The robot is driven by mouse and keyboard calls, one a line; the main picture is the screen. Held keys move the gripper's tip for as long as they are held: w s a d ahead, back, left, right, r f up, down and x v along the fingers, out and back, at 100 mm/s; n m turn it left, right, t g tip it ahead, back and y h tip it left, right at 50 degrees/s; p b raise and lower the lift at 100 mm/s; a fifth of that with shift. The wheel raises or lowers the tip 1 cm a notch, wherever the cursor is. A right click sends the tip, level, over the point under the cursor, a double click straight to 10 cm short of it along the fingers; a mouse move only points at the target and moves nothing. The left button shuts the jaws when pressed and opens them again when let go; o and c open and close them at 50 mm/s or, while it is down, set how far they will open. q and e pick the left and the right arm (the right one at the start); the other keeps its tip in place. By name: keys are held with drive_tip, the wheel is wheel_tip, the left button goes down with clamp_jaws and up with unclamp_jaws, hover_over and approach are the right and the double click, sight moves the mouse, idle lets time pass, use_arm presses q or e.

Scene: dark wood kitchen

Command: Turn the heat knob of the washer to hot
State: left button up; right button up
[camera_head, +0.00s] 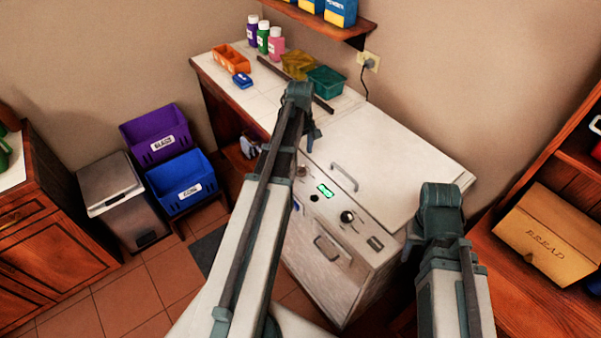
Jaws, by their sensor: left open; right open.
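The washer (325,262) is a white box with a lid (385,150) on top and a sloping control panel. The panel has a green lit display (325,190), a large black knob (347,216), and a small dark knob (314,198). A pale knob (302,171) sits at the panel's left end, close to my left arm. I cannot read which one is the heat knob. My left gripper (313,137) is open and hangs above the washer's left back part. My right gripper (408,246) is open, at the washer's right side, mostly hidden by its own arm. Neither touches a knob.
A counter behind holds bottles (263,37), an orange caddy (231,59) and a green box (325,81). Purple (154,134) and blue (180,182) bins and a grey trash can (115,195) stand left. A bread box (550,232) is right.

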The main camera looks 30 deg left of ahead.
sight(300, 167)
use_arm(q)
wheel_tip(300, 167, down, 7)
drive_tip(key=b, duration=0.6)
drive_tip(key=shift+r, duration=0.1)
clamp_jaws()
